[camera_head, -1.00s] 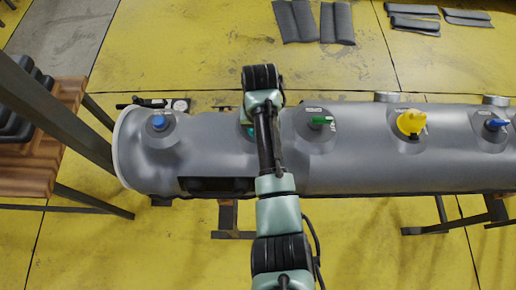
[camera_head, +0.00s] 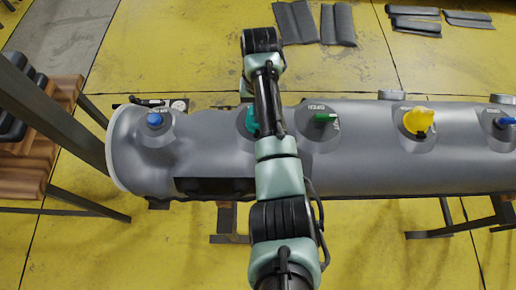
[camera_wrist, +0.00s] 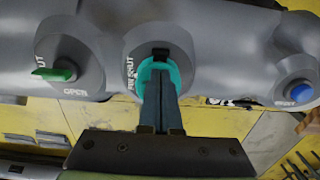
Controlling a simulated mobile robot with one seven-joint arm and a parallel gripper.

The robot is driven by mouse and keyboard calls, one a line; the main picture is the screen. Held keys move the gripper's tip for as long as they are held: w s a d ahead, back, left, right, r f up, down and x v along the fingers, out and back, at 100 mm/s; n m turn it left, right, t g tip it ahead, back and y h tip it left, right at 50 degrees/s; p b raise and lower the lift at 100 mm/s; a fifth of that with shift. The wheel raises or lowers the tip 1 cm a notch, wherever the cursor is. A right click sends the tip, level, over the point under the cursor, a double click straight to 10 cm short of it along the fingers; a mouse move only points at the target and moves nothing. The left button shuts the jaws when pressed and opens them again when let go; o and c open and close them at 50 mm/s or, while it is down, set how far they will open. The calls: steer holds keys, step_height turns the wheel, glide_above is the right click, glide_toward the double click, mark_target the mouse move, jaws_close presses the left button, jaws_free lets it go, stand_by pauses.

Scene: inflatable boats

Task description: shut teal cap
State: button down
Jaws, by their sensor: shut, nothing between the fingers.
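The teal cap (camera_wrist: 174,70) sits on a round grey boss of the long grey boat tube, in the upper middle of the wrist view. In the head view the teal cap (camera_head: 251,121) is partly hidden behind my arm. My gripper (camera_wrist: 161,76) is shut and empty, its fingers in front of the cap and covering its middle. I cannot tell whether they touch it. A small black piece shows at the fingertips; I cannot tell what it belongs to. White lettering beside the cap includes "SHUT"; the rest is partly covered.
A green cap (camera_head: 325,118), a yellow cap (camera_head: 418,121) and blue caps (camera_head: 155,120) sit along the same grey tube (camera_head: 370,165). A dark post and wooden rack (camera_head: 65,95) stand at left. Dark pads (camera_head: 338,24) lie on the yellow floor beyond, which is largely clear.

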steer(key=shift+w+f, duration=0.1)
steer(key=shift+w+f+b, duration=0.2)
steer(key=shift+w+b, duration=0.25)
steer(key=shift+b, duration=0.45)
steer(key=shift+w+b, duration=0.4)
steer(key=shift+w, duration=0.1)
steer(key=shift+w+f+b, duration=0.2)
steer(key=shift+w+b, duration=0.1)
steer(key=shift+b, duration=0.85)
steer(key=shift+r, duration=0.1)
